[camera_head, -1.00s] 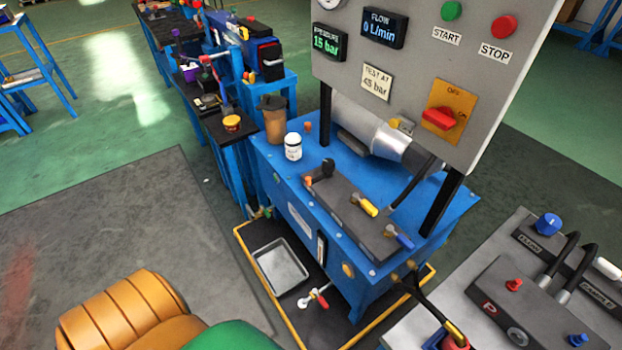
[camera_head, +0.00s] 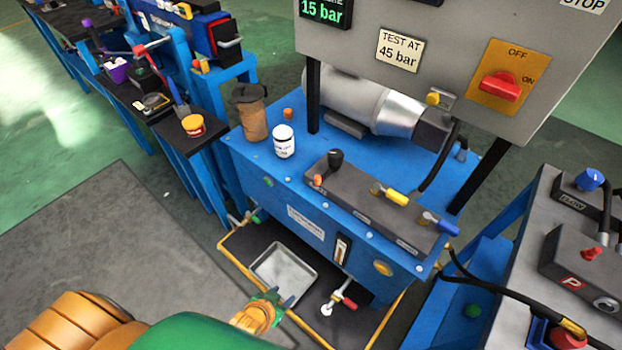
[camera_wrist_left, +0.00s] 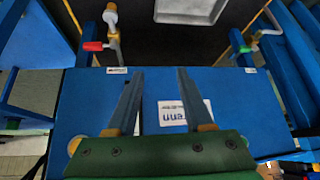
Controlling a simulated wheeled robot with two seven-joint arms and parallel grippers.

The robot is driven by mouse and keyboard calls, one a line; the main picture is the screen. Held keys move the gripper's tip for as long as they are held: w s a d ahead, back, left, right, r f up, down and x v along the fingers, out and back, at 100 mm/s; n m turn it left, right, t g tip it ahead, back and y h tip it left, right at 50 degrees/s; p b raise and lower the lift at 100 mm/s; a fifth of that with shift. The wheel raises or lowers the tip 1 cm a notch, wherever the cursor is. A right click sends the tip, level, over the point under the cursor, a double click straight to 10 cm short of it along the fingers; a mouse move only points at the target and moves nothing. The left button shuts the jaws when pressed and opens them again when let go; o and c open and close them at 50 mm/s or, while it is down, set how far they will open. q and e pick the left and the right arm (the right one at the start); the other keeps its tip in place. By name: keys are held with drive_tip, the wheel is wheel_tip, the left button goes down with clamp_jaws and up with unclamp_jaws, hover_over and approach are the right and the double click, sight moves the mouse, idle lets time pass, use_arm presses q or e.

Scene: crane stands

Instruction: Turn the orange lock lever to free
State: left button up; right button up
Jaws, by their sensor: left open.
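A dark valve block (camera_head: 350,203) lies on top of the blue bench (camera_head: 240,150). At its left end, beside a black knob (camera_head: 335,158), is a small orange part (camera_head: 318,180); I cannot tell for sure that it is the orange lock lever, or its setting. A yellow-handled lever (camera_head: 396,197) and a blue-handled lever (camera_head: 440,224) sit further right on the block. My left gripper (camera_head: 284,297) is low in front of the bench, beside the metal tray, apart from the block. In the left wrist view its two fingers (camera_wrist_left: 160,85) are spread with nothing between them. My right gripper is not seen.
A white jar (camera_head: 284,142) and a brown cup (camera_head: 252,118) stand on the bench's left. The control panel (camera_head: 440,60) overhangs its back. A metal tray (camera_head: 284,276) and a red-handled tap (camera_head: 348,301) are low in front. Black hoses (camera_head: 500,300) run at the right.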

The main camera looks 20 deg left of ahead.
use_arm(q)
drive_tip(key=w+r+t+b, duration=0.55)
drive_tip(key=w+r, duration=0.25)
drive_tip(key=w, duration=0.5)
drive_tip(key=t+b, duration=0.3)
drive_tip(key=t, duration=0.3)
approach(316, 182)
drive_tip(key=shift+n+g+h, duration=0.25)
drive_tip(key=shift+n+h, duration=0.15)
drive_tip(key=w, duration=0.4)
drive_tip(key=shift+w+r, duration=0.2)
drive_tip(key=shift+r, duration=0.05)
drive_tip(key=w, duration=0.4)
drive_tip(key=w+b, duration=0.1)
drive_tip(key=w, duration=0.1)
drive_tip(key=shift+w+d, duration=0.25)
drive_tip(key=shift+d, duration=0.05)
drive_tip(key=shift+r, duration=0.1)
clamp_jaws()
